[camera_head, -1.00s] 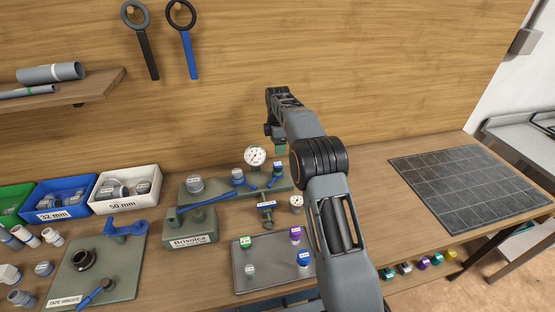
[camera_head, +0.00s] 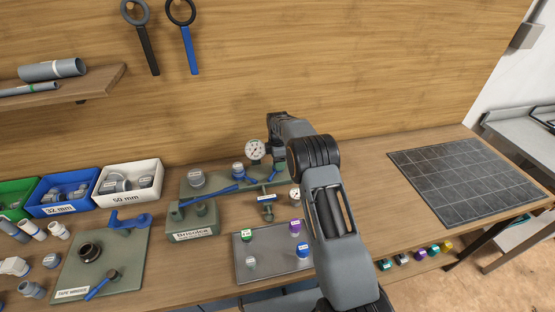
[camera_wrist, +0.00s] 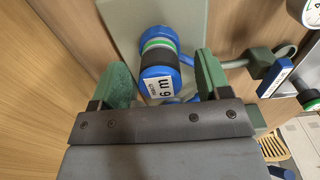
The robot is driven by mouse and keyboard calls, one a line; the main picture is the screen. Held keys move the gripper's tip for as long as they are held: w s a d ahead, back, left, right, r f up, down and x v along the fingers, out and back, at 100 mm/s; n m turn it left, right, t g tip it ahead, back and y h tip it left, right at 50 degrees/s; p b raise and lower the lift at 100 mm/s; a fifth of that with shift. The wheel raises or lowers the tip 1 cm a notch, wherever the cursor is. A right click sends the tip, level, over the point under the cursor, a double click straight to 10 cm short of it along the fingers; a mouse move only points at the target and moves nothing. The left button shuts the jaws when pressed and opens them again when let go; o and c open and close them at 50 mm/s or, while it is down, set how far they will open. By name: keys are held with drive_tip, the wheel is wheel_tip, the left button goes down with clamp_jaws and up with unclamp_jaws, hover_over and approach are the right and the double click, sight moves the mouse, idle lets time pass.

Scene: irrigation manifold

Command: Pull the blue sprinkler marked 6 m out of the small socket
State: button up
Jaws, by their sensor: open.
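In the wrist view the blue sprinkler (camera_wrist: 156,62) has a white "6 m" label, a black band and a green-and-white ring. It points toward the camera, with a wider blue collar (camera_wrist: 153,36) at its far end; how it sits in the socket is not clear. My gripper (camera_wrist: 164,76) is open, with one green-padded finger on each side of the sprinkler and gaps visible between. In the head view my gripper is at the right end of the green manifold board (camera_head: 192,187), and my arm hides the sprinkler there.
A grey tray (camera_head: 273,265) with several fittings lies in front. The bench at right is clear near a dark grid mat (camera_head: 460,185).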

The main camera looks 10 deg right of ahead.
drive_tip(key=shift+c, duration=0.2)
drive_tip(key=c, duration=1.1)
drive_tip(key=shift+r, duration=0.3)
drive_tip(key=shift+r+p, duration=0.45)
drive_tip(key=shift+r, duration=0.25)
drive_tip(key=shift+r, duration=0.3)
drive_tip(key=shift+r+p, duration=0.45)
drive_tip(key=shift+r, duration=0.2)
drive_tip(key=shift+r, duration=0.2)
drive_tip(key=shift+r+p, duration=0.55)
drive_tip(key=shift+r, duration=0.3)
